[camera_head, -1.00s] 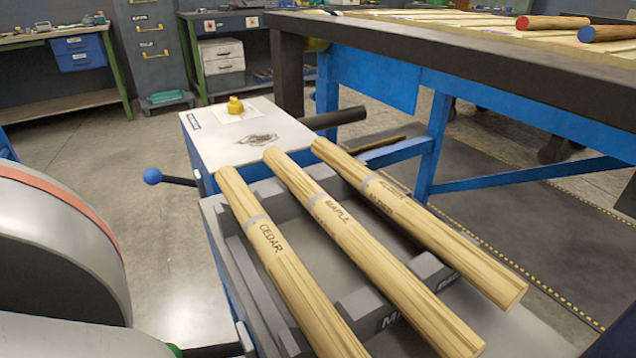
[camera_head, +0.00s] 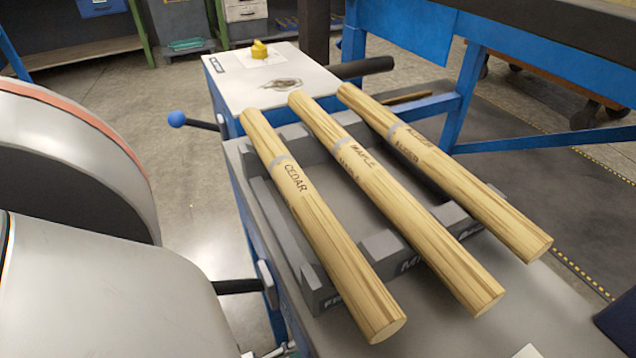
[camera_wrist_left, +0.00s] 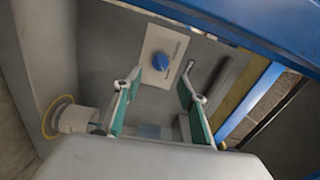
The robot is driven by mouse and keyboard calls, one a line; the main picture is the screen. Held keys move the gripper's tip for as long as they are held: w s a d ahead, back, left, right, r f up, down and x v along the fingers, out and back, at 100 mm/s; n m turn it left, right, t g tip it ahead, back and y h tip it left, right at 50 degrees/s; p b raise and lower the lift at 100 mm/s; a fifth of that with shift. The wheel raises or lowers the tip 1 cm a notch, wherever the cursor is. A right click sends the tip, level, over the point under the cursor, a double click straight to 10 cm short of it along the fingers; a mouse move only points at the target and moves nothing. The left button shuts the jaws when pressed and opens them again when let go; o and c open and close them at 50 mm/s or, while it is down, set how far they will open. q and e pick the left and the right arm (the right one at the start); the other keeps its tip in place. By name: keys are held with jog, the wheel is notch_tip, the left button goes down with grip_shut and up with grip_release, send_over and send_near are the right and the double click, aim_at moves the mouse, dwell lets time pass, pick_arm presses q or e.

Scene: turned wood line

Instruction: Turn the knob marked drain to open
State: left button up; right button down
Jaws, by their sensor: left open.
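In the left wrist view a blue knob (camera_wrist_left: 160,62) sits on a white plate (camera_wrist_left: 178,41) on a grey panel. Small print on the plate is too small to read. My left gripper (camera_wrist_left: 161,77) is open, with teal-lined fingers apart. The blue knob shows between and beyond its fingertips, and nothing is held. In the head view a yellow knob (camera_head: 260,50) stands on a white label on a light grey machine top (camera_head: 228,87). Its label cannot be read. My left arm fills the left side there, but its gripper is out of view. My right gripper is not seen.
Cedar (camera_head: 320,230), maple (camera_head: 400,210) and alder (camera_head: 450,175) rods lie across a dark grey rack (camera_head: 335,293). A blue ball-ended lever (camera_head: 176,119) sticks out left of the machine. A blue-framed bench stands behind. A blue beam (camera_wrist_left: 240,32) crosses the wrist view's upper right.

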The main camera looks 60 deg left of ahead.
pick_arm(q)
jog(key=s, duration=0.3)
jog(key=shift+s+a, duration=0.15)
jog(key=shift+s, duration=0.15)
dwell(0.3)
